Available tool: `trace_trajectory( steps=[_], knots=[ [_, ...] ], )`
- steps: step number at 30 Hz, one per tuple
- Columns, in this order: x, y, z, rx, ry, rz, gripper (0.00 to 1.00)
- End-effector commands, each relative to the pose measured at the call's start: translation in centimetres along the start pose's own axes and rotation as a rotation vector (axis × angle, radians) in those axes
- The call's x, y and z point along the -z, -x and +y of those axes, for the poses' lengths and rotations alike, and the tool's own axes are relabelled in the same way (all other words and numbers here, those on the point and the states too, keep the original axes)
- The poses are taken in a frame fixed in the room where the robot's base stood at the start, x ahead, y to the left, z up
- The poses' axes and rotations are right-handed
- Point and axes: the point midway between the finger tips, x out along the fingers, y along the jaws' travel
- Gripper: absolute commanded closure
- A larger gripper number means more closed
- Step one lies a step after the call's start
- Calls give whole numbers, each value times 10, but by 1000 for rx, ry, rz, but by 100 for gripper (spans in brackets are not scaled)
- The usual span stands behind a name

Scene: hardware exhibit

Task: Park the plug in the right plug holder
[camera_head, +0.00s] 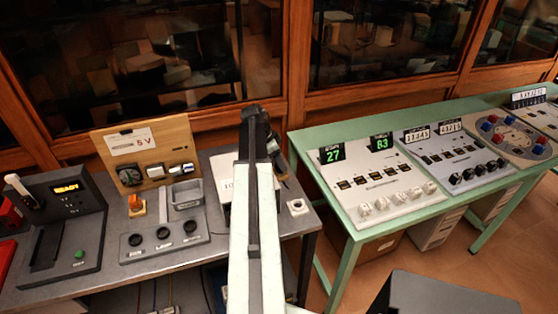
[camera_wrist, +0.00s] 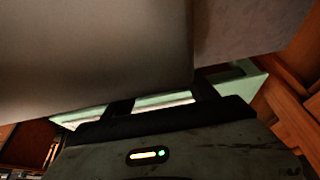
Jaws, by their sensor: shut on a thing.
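My gripper (camera_head: 277,166) hangs at the end of my arm, above the right part of the grey bench and a little up and left of a small white block with a dark opening (camera_head: 297,206), which looks like the right plug holder. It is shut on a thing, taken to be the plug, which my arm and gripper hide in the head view. In the wrist view the dark gripper body fills the bottom, and its two fingers (camera_wrist: 163,98) reach toward a large grey surface that I cannot identify. An orange piece (camera_head: 136,203) stands on a pale block further left.
The grey bench (camera_head: 110,285) carries a READY console (camera_head: 68,225), a wooden 5V meter panel (camera_head: 150,152), a knob box (camera_head: 163,238) and a grey tray (camera_head: 188,192). A pale sheet stands behind my arm. A green table (camera_head: 345,133) with control panels is at right, past a gap.

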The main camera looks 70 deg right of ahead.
Motion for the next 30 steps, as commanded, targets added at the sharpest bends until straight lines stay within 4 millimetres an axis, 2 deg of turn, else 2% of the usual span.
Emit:
trace_trajectory(
  steps=[11, 12, 14, 21, 23, 30],
  knots=[
    [-2, -5, 0, 0, 0, 0, 73],
    [-2, -4, 0, 0, 0, 0, 25],
    [-2, -4, 0, 0, 0, 0, 8],
    [-2, -4, 0, 0, 1, 0, 8],
    [-2, -4, 0, 0, 0, 0, 0],
    [-2, -3, 0, 0, 1, 0, 0]
  ],
)
